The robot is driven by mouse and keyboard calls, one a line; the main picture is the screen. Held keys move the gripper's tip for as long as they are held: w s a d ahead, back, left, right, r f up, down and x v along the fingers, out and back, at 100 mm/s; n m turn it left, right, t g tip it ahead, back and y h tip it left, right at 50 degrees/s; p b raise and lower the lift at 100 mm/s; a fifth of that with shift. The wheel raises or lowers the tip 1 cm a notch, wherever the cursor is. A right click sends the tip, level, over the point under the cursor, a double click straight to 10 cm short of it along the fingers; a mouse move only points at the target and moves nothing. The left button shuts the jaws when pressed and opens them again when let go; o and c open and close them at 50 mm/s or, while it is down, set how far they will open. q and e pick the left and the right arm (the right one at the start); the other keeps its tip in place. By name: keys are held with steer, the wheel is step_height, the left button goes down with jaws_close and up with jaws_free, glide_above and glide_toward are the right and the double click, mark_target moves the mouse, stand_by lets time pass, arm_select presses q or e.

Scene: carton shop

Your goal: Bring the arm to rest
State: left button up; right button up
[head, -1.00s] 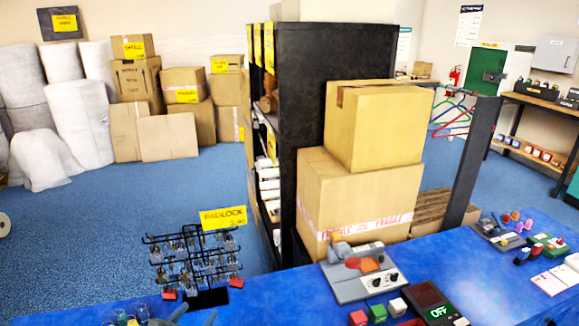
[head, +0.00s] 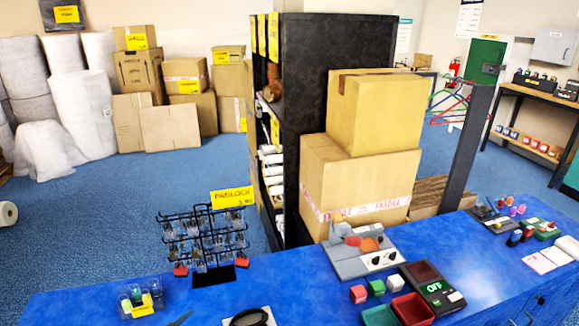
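A small blue-grey tip (head: 181,318) shows at the bottom edge of the head view, left of centre, and looks like part of my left gripper. The rest of it is below the picture, so its opening and anything in it are hidden. My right gripper is not in view. The blue bench top (head: 300,284) runs across the bottom of the view.
On the bench stand a padlock rack (head: 205,240), a small clear tray (head: 140,300), a grey device (head: 362,255), a dark unit reading OFF (head: 432,285), and red (head: 412,309) and green bins. Cartons (head: 375,112) stand behind, beside a black shelf (head: 335,80).

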arm_select(q)
steer(key=s+a+f+m+g+y, duration=0.15)
steer(key=s+m+g, duration=0.25)
steer(key=s+m, duration=0.9)
steer(key=s+a+f+m+g+y, duration=0.1)
steer(key=s+a+m+g+y, duration=0.3)
steer(key=s+m, duration=0.85)
step_height(320, 180, down, 33)
steer(key=w+a+g+b, duration=0.1)
steer(key=a+g+b, duration=0.1)
steer(key=b, duration=0.3)
steer(key=s+f+b, duration=0.1)
steer(key=s+f, duration=0.4)
steer(key=f, duration=0.3)
steer(key=s+f+b, duration=0.2)
steer(key=s+f, duration=0.3)
steer(key=f, duration=0.3)
steer(key=s+a+f+g+h+b, duration=0.1)
steer(key=s+f+b, duration=0.1)
steer(key=s+f, duration=0.3)
step_height(320, 180, down, 4)
steer(key=shift+s+r, duration=0.2)
steer(key=shift+s, duration=0.1)
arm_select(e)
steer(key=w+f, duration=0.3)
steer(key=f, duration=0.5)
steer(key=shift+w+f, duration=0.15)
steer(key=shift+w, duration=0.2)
